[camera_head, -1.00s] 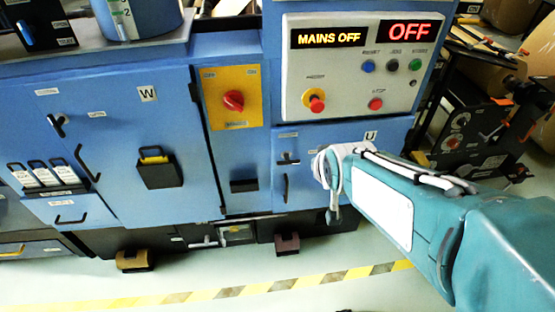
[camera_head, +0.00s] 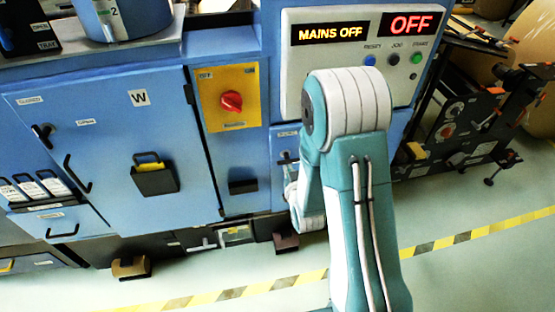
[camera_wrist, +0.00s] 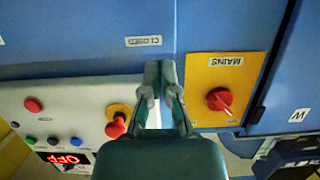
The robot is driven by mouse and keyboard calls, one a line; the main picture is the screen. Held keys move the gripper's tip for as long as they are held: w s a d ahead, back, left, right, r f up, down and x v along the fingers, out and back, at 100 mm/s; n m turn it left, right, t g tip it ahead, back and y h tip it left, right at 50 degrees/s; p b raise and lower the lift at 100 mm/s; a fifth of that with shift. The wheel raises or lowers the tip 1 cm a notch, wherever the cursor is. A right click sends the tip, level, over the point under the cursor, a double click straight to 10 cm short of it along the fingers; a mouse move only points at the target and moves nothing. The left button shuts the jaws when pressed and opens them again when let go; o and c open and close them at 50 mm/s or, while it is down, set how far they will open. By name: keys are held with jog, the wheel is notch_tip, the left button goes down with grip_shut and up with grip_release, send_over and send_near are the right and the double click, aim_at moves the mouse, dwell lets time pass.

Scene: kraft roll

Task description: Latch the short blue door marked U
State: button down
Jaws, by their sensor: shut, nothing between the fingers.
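The short blue door (camera_head: 282,143) is mostly hidden behind my arm in the head view; only its left strip shows, with a small label and part of a dark latch handle. Its U mark is covered. In the wrist view, which is upside down, the blue door face (camera_wrist: 70,25) carries a CLOSED label (camera_wrist: 143,41). My gripper (camera_wrist: 160,68) is shut and empty, its tips beside that label, near the seam at the door's edge. Whether the tips touch anything cannot be told. The latch handle is out of the wrist view.
The yellow mains panel with a red rotary switch (camera_head: 231,101) is left of the door. The control panel (camera_wrist: 70,110) with push buttons lies above the door, close to my gripper. The tall door W (camera_head: 110,150) stands left.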

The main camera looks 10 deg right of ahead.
send_over(288, 159)
jog(key=s+a, duration=0.2)
jog(key=a, duration=0.1)
notch_tip(288, 159, down, 3)
jog(key=shift+d+r, duration=0.1)
jog(key=shift+r, duration=0.1)
notch_tip(288, 159, down, 2)
jog(key=shift+f, duration=1)
